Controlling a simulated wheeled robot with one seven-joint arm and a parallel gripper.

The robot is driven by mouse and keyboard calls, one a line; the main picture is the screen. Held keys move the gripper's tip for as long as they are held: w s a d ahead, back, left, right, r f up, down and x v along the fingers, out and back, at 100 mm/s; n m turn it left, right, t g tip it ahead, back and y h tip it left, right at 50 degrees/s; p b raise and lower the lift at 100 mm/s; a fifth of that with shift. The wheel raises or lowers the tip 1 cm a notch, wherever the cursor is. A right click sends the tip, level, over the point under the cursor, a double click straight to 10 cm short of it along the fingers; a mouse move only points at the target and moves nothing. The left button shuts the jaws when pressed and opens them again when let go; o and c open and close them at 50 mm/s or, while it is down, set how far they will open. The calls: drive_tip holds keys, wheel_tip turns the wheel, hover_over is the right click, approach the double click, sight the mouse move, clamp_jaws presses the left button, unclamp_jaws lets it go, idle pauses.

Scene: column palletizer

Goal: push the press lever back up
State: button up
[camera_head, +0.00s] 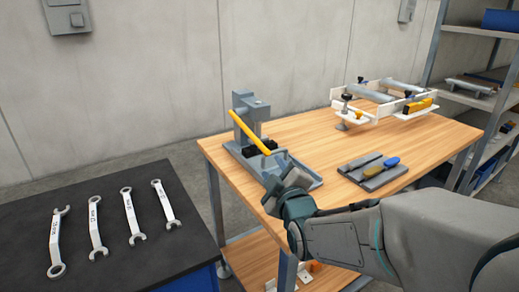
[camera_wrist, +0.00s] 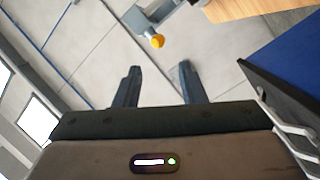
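The press (camera_head: 250,107) is a grey machine standing at the left end of the wooden workbench. Its yellow lever (camera_head: 250,132) slants from upper left down to lower right, and its lower end is close to my gripper (camera_head: 272,165). I cannot tell from the head view whether they touch. In the wrist view, my gripper (camera_wrist: 157,76) has its two dark fingers apart with nothing between them. A grey part with a round orange-yellow end (camera_wrist: 157,41) shows beyond the fingertips, apart from them; I cannot tell if it is the lever. My gripper partly hides the press base.
The wooden workbench (camera_head: 310,143) also carries a grey tray with tools (camera_head: 373,171) and a white fixture (camera_head: 382,101). A dark table (camera_head: 110,225) at the left holds several wrenches. Shelves (camera_head: 480,95) stand at the far right.

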sight(260, 146)
drive_tip(key=p+x, duration=0.1)
drive_tip(key=x, duration=1.3)
drive_tip(key=shift+r, duration=0.15)
drive_tip(key=shift+s+a, duration=0.1)
clamp_jaws()
